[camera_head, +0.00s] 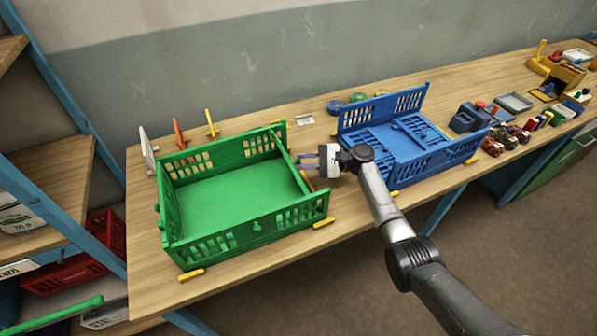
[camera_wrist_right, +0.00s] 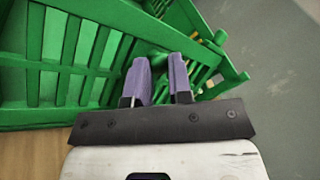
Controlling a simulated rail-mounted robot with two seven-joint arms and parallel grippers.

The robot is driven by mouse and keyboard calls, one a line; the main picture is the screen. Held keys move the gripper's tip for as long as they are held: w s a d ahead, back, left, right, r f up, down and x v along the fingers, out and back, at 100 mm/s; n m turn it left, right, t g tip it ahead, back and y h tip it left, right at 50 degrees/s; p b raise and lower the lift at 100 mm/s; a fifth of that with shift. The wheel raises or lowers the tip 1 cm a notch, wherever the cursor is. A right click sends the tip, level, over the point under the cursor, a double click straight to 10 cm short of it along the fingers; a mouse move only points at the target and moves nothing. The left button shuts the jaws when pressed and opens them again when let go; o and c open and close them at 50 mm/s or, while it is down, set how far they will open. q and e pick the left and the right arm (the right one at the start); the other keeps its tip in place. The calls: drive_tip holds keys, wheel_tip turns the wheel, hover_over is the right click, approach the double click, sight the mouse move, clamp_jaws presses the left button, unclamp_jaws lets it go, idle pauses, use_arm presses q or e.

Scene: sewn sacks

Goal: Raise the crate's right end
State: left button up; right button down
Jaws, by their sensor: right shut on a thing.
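The green crate (camera_head: 235,195) stands on the wooden table left of centre in the head view, with slotted back, left and front walls upright. The gripper reaches in from the right at that end. In the right wrist view, slotted green crate walls (camera_wrist_right: 75,55) lie ahead of the purple fingers of the right gripper (camera_wrist_right: 160,75). They are shut on a green part of the right end, which is mostly hidden between them. My left gripper is not in view.
A blue crate (camera_head: 448,152) with some panels folded in stands to the right, close to my right arm. Yellow blocks (camera_head: 191,275) lie along the green crate's edges. Small tools (camera_head: 180,134) stand behind it. Several small items crowd the table's far right.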

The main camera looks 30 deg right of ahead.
drive_tip(key=shift+s+d+f+m+t+y+b, duration=0.1)
drive_tip(key=shift+d+f+m+t+y+b, duration=0.2)
drive_tip(key=shift+d+y+b, duration=0.4)
drive_tip(key=shift+d+f+m+t+y+b, duration=0.1)
drive_tip(key=shift+d+m+t+y+b, duration=0.35)
drive_tip(key=shift+b, duration=0.45)
drive_tip(key=shift+d, duration=0.15)
drive_tip(key=c, duration=1.3)
unclamp_jaws()
drive_tip(key=shift+r, duration=0.15)
